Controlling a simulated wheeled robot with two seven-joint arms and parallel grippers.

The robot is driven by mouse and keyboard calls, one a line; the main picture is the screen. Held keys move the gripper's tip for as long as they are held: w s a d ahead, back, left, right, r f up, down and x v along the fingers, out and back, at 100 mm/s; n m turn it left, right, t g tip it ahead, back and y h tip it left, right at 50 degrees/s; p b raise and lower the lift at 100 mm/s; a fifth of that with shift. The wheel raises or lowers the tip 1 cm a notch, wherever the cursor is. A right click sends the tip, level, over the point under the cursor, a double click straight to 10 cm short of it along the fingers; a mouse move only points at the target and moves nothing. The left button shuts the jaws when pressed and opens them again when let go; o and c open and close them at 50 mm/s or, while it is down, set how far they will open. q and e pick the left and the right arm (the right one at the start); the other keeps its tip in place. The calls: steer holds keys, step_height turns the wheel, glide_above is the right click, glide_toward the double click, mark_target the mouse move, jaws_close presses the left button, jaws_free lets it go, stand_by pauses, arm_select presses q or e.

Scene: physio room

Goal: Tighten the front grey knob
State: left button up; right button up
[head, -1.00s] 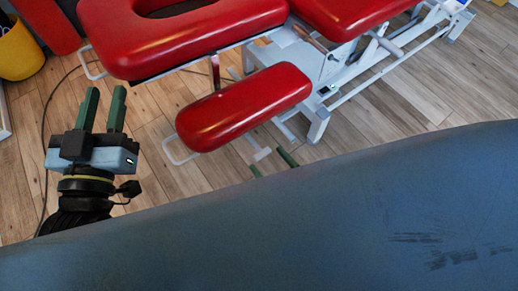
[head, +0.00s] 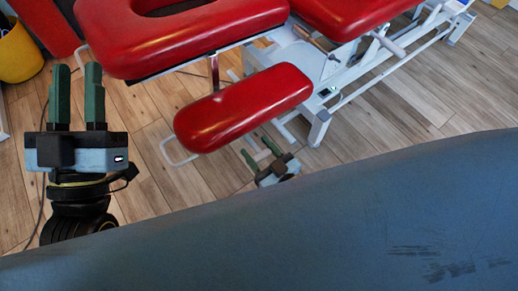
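My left gripper (head: 77,70) is at the left, upright over the floor. Its two green fingers are apart with nothing between them. My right gripper (head: 256,147) is smaller in view, below the red arm pad (head: 240,108) and beyond the blue-grey surface. Its two green fingers are apart and point up and left. A pale grey bar-like part (head: 262,155) shows between or behind these fingers; I cannot tell whether they touch it. No part is clearly recognisable as the front grey knob.
The red treatment table (head: 185,45) on its white frame (head: 320,125) fills the top. A wire loop (head: 176,157) sticks out by the arm pad. A blue-grey surface (head: 280,235) covers the bottom. A yellow bin (head: 20,55) stands upper left. Wood floor is clear at right.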

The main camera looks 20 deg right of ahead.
steer(key=c, duration=0.5)
steer(key=shift+m+p, duration=0.4)
steer(key=shift+p, duration=0.05)
arm_select(q)
steer(key=shift+w+f+g+y, duration=0.15)
steer(key=shift+w+f+g, duration=0.1)
steer(key=shift+f+g, duration=0.2)
steer(key=shift+w+f+g+y, duration=0.2)
steer(key=shift+f+g, duration=0.15)
steer(key=shift+f, duration=0.15)
arm_select(e)
steer(key=o, duration=1)
